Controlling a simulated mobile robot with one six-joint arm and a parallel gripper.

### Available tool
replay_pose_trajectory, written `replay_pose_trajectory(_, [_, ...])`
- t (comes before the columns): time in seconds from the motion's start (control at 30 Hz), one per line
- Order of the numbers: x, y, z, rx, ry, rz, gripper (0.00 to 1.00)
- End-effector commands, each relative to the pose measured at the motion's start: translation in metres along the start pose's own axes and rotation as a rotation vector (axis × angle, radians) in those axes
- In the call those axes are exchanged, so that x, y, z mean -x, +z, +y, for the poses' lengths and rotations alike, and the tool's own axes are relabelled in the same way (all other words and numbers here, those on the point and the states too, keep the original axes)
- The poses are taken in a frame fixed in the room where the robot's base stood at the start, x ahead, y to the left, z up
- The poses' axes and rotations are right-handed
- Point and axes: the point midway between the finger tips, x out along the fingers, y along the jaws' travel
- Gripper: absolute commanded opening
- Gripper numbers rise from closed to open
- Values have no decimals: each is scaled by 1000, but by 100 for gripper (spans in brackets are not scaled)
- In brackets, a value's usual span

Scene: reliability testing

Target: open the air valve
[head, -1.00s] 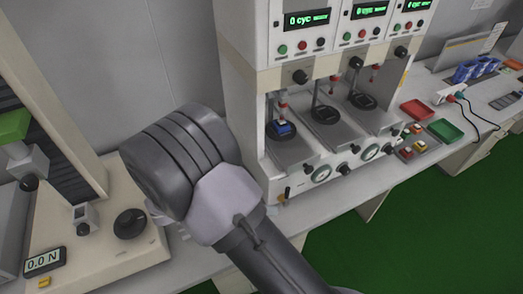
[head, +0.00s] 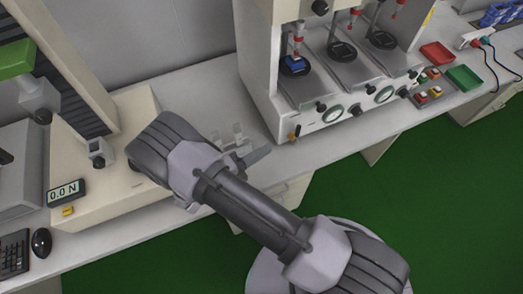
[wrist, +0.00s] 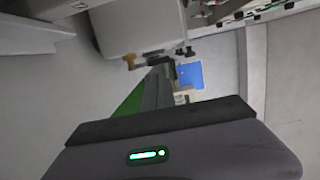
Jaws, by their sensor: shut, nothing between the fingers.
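The air valve (head: 295,133) is a small orange-yellow lever low on the left front corner of the white test machine. An orange-yellow handle (wrist: 130,61) shows near the top middle of the wrist view, beside dark fittings, and looks like the same valve. My gripper (head: 262,153) shows partly beyond my forearm, left of and a little below the valve, apart from it. In the wrist view my gripper (wrist: 168,88) reaches toward the handle's side, shut and empty. My arm hides part of the gripper in the head view.
The test machine (head: 262,75) has several knobs and gauges along its front edge. A force tester (head: 100,180) with a 0.0 N display stands at left. Red (head: 437,54) and green (head: 463,78) trays lie at right. The bench front beside the machine is mostly clear.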

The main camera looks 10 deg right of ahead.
Motion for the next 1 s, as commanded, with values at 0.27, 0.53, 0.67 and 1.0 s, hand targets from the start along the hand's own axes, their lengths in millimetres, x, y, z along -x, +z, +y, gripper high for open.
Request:
replay_pose_trajectory(0.27, [-60, -1, 2, 0, 1, 5, 0])
replay_pose_trajectory(0.53, [-93, -1, 1, 0, 1, 1, 0])
replay_pose_trajectory(0.67, [-97, -1, 0, -1, 1, 0, 0])
replay_pose_trajectory(1.0, [-97, 0, -1, -2, 7, 1, 0])
